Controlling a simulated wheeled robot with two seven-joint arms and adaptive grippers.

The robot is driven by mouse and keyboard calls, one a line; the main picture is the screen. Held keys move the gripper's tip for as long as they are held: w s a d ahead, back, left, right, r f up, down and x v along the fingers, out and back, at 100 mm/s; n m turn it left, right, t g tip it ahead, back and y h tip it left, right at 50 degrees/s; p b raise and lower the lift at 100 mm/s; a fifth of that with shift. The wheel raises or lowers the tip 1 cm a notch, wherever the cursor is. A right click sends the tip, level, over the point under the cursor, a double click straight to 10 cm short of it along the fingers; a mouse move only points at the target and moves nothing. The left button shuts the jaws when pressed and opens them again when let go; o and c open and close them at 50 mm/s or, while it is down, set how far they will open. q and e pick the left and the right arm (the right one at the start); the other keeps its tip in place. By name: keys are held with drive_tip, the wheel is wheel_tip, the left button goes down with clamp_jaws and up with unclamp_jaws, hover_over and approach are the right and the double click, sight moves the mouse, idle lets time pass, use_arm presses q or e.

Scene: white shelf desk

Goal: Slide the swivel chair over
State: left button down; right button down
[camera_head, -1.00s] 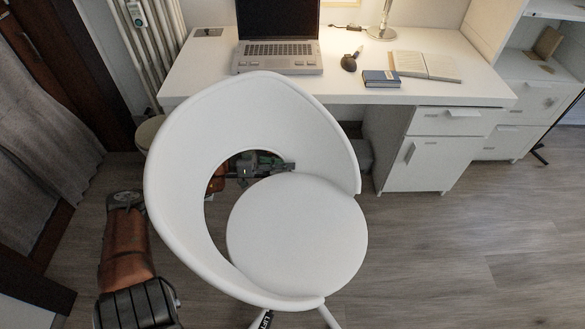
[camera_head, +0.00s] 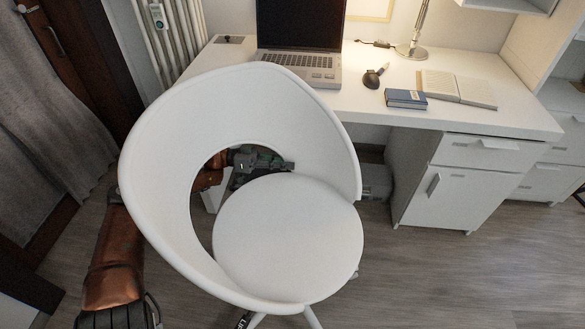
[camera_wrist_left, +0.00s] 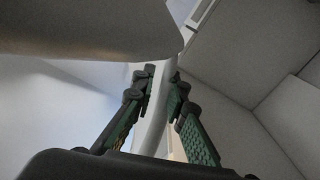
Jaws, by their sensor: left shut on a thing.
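The white swivel chair (camera_head: 290,235) fills the middle of the head view, in front of the desk (camera_head: 470,117). It has a round seat and a curved back with a large opening. My left arm comes in from the left behind the back. My left gripper (camera_head: 275,163) shows through this opening, just above the seat. In the left wrist view its fingers (camera_wrist_left: 162,80) are shut on a narrow white part of the chair (camera_wrist_left: 150,132). The chair's base is mostly hidden under the seat. My right gripper is not in view.
The desk carries a laptop (camera_head: 301,66), a blue book (camera_head: 406,98), an open book (camera_head: 457,88) and a lamp (camera_head: 411,50). A drawer cabinet (camera_head: 459,195) stands under its right part. A radiator (camera_head: 160,40) and curtain (camera_head: 50,120) are at left. Floor at lower right is clear.

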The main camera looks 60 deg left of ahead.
use_arm(q)
drive_tip(key=shift+w+a, duration=0.1)
drive_tip(key=shift+a, duration=0.15)
drive_tip(key=c, duration=2.2)
unclamp_jaws()
drive_tip(key=shift+f, duration=0.15)
drive_tip(key=o, duration=0.4)
drive_tip(key=shift+d, duration=0.2)
drive_tip(key=shift+c, duration=0.2)
drive_tip(key=v, duration=1.2)
